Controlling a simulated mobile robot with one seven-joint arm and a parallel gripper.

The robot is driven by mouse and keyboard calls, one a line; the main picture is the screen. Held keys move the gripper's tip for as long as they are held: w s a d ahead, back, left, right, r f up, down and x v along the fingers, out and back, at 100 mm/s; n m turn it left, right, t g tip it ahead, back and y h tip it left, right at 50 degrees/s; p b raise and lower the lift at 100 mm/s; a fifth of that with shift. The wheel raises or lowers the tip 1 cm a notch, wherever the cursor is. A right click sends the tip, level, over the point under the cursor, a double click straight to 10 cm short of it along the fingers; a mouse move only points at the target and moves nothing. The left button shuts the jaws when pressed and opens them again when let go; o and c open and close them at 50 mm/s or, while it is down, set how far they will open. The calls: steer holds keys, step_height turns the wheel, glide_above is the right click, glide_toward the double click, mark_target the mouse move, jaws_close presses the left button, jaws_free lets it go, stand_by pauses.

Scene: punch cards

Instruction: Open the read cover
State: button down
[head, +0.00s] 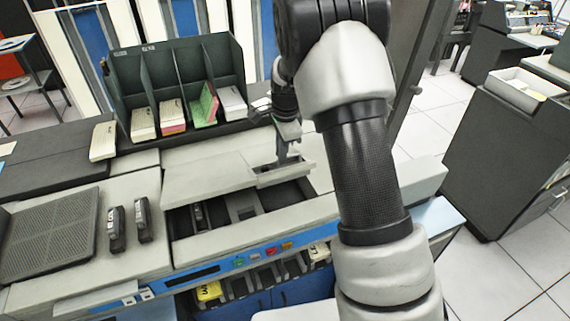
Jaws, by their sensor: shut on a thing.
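The read cover (205,182) is a pale grey panel on top of the punch card machine (150,255), left of my arm. My gripper (286,160) is shut on the cover near its right end, at a recessed edge. The fingertips are partly hidden in the recess. A dark opening (222,213) shows in front of the cover, with parts inside it. The cover lies behind and partly over this opening, so it is at least partly open.
A dark green card rack (178,70) with several card stacks stands behind the cover. Two black knobs or handles (130,222) stand to the left. Coloured buttons (262,252) line the front edge. A dark cabinet (520,150) stands right, across clear tiled floor.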

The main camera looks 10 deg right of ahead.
steer(key=shift+w+a+r, duration=0.2)
steer(key=shift+w+r, duration=0.35)
steer(key=shift+w, duration=0.05)
steer(key=shift+w+a+r, duration=0.15)
steer(key=shift+w+r, duration=0.4)
steer(key=c, duration=2.3)
jaws_free()
steer(key=o, duration=0.4)
steer(key=shift+w+a+f, duration=0.1)
steer(key=shift+w+f, duration=0.25)
steer(key=shift+s+r, duration=0.1)
steer(key=shift+r, duration=0.05)
steer(key=s+r, duration=0.2)
steer(key=r, duration=0.6)
steer(key=s+d+r, duration=0.1)
steer(key=r, duration=0.8)
steer(key=shift+s, duration=0.35)
steer(key=shift+r, duration=0.1)
